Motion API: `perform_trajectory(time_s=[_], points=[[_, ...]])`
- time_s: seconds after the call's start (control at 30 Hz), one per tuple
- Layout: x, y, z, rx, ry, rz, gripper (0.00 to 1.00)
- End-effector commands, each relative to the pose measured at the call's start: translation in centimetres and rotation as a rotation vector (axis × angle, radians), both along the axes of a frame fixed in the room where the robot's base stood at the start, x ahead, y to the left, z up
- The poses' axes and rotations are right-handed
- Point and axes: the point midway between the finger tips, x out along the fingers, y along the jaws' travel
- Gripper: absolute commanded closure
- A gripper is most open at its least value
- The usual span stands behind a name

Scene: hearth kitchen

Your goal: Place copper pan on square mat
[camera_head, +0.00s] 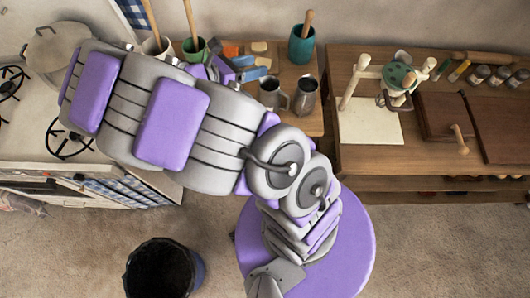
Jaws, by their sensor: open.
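No clearly copper-coloured pan shows. A pale, greyish round pan (58,48) with side handles sits on the stove at the upper left, its right part hidden by my arm. A cream square mat (370,126) lies on the wooden table at the right, with a wooden stand at its back edge. My arm crosses the middle of the view. My gripper (213,70) shows only in small purple parts behind the arm, near the small table's cups. It looks open and apart from the pan and the mat.
A green cup (196,50), a teal crock (301,44) and two metal mugs stand on the small middle table. A black bin (160,270) stands on the floor.

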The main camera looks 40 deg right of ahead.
Motion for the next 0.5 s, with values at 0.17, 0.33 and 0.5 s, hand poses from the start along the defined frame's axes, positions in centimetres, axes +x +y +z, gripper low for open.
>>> perform_trajectory(time_s=[0.17, 0.33, 0.5], points=[[-6.0, -1.1, 2.2, 0.139, -0.262, -0.275, 0.45], [-11.4, -0.7, 3.1, 0.266, -0.48, -0.535, 0.45], [-15.9, 1.3, 3.4, 0.395, -0.673, -0.793, 0.45]])
